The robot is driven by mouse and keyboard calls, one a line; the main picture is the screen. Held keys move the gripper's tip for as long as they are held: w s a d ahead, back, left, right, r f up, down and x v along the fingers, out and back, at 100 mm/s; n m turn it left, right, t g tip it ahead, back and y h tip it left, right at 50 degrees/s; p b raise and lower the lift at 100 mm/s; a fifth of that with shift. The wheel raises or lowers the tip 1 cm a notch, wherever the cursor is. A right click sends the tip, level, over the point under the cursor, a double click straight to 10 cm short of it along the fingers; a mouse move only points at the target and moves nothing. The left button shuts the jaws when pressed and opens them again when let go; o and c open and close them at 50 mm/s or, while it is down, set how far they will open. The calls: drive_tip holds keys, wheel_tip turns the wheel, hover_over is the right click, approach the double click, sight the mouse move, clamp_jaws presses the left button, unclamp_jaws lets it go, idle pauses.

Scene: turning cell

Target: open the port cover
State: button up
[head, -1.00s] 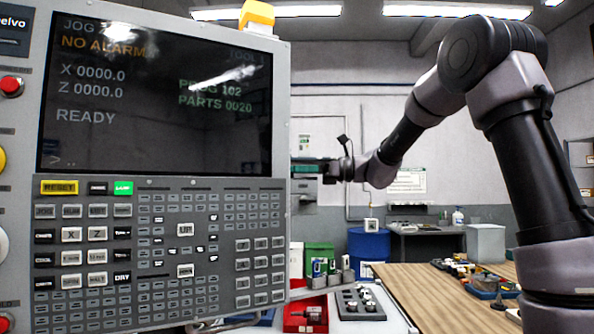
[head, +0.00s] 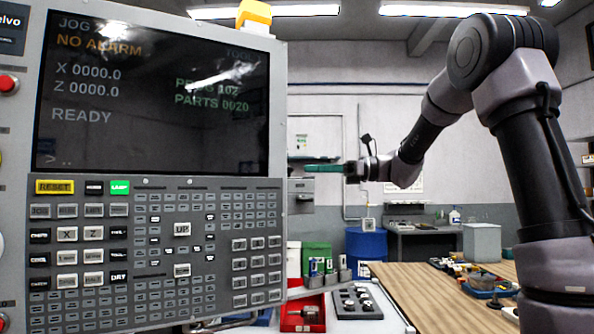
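No port cover can be made out in the head view. The machine's control panel (head: 155,250), with a dark screen (head: 150,95) above its keys, fills the left side. My gripper (head: 308,168) is at the end of my arm, pointing left close to the panel's right edge. Its teal part is seen small and from the side, so whether its fingers are apart cannot be told. Nothing can be seen held in it. Whatever lies behind the panel is hidden.
A wooden table (head: 420,295) with small parts and trays stands at the right. A red bin (head: 303,312) and a grey tray of parts (head: 358,303) lie low in the middle. A blue drum (head: 367,250) and a workbench (head: 425,228) stand farther back.

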drive_tip(key=d, duration=0.4)
drive_tip(key=shift+s, duration=0.15)
